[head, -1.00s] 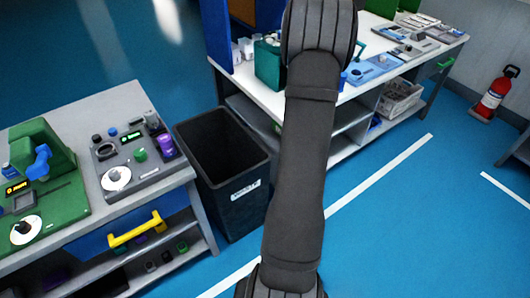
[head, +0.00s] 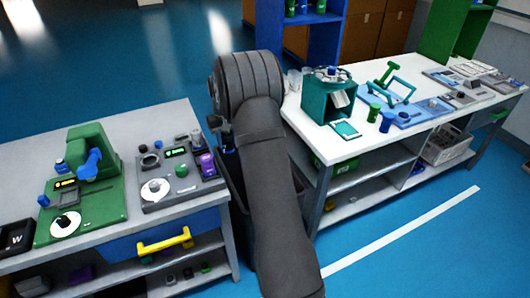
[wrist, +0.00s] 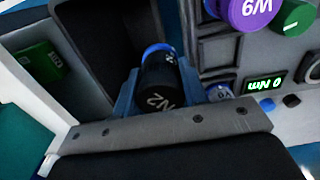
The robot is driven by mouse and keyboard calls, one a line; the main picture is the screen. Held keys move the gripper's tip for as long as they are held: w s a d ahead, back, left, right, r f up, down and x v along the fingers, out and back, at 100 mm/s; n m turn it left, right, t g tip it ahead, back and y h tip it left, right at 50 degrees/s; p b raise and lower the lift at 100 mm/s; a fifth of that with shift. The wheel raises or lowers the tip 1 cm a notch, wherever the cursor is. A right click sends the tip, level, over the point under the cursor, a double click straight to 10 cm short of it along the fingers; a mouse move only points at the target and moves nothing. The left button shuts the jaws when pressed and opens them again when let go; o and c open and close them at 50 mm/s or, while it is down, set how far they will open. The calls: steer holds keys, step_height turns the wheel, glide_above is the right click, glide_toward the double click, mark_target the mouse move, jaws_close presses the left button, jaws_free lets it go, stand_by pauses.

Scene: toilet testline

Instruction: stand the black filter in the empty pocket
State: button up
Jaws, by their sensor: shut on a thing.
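In the wrist view, my gripper (wrist: 158,92) is shut on the black filter (wrist: 165,85), a dark cylinder with white lettering like "N2" and a blue edge at its far end. The filter appears off any surface, over or beside the dark bin. In the head view my arm covers most of the gripper and the filter. Beside the bin, the grey testing device (head: 160,193) on the left bench has a purple cylinder (head: 207,164), a green knob (head: 182,170) and a lit display. I cannot tell which spot is the empty pocket.
The black bin (wrist: 100,35) stands between the benches, mostly behind my arm in the head view. A green machine (head: 88,205) stands left of the grey device. The right bench (head: 345,150) holds a teal box (head: 322,100) and blue trays.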

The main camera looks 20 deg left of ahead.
steer(key=s+a+r+n, duration=0.2)
steer(key=s+a+r, duration=0.15)
steer(key=a, duration=0.45)
steer(key=shift+s+a+f, duration=0.1)
steer(key=shift+s+f, duration=0.1)
steer(key=shift+f, duration=1.5)
steer(key=shift+s+a+f, duration=0.1)
steer(key=shift+s+f, duration=0.1)
steer(key=shift+f, duration=1.45)
steer(key=shift+f, duration=0.25)
steer(key=o, duration=1.1)
step_height(320, 180, up, 18)
steer(key=shift+f, duration=0.25)
